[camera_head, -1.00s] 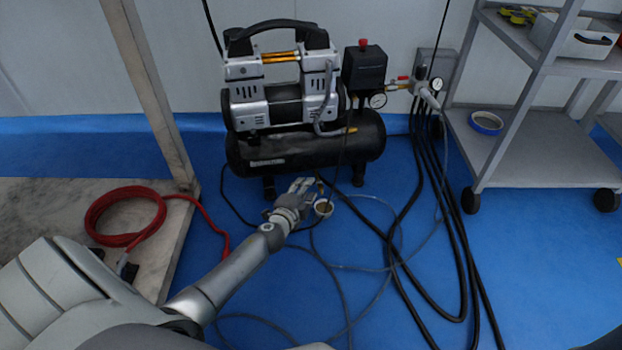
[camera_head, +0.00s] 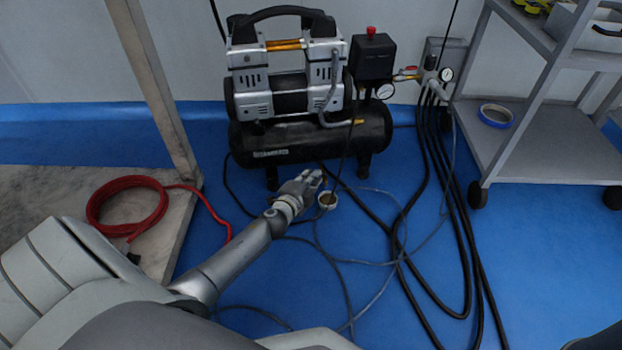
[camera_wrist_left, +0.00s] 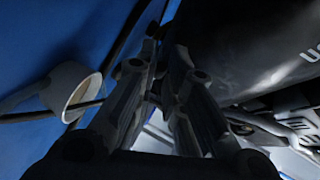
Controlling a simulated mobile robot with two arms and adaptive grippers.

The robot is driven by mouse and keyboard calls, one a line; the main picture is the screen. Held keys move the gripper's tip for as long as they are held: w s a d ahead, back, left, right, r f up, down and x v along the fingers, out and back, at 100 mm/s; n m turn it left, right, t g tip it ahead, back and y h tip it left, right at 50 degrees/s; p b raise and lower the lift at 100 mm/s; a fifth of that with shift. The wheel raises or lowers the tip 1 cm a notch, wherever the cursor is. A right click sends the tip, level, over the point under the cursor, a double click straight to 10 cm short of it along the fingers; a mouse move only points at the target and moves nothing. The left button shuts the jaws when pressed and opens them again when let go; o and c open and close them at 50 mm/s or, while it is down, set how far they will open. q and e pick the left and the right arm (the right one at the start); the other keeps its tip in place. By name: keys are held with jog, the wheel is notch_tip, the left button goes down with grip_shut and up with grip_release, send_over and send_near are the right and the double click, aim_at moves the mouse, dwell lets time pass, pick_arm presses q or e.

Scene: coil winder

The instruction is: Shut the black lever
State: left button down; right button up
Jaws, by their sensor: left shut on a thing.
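My left gripper (camera_head: 318,177) is low, under the front of the compressor's black tank (camera_head: 310,140). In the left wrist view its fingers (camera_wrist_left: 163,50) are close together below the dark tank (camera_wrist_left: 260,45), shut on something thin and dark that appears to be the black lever. The fingers hide most of it, so its angle cannot be told. The right gripper is not in view.
Black hoses (camera_head: 455,220) and thin cables cross the blue floor. A grey cart (camera_head: 530,150) stands right; a red hose coil (camera_head: 125,205) lies left.

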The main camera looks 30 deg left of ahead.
pick_arm(q)
jog(key=shift+w+a+m+h, duration=0.15)
jog(key=shift+a+m+h, duration=0.1)
jog(key=shift+m+h, duration=0.55)
jog(key=shift+w+a+m+h, duration=0.1)
jog(key=shift+a+m+h, duration=0.3)
jog(key=shift+h, duration=0.7)
jog(key=shift+d, duration=0.15)
jog(key=c, duration=1.5)
grip_release()
jog(key=shift+d, duration=0.15)
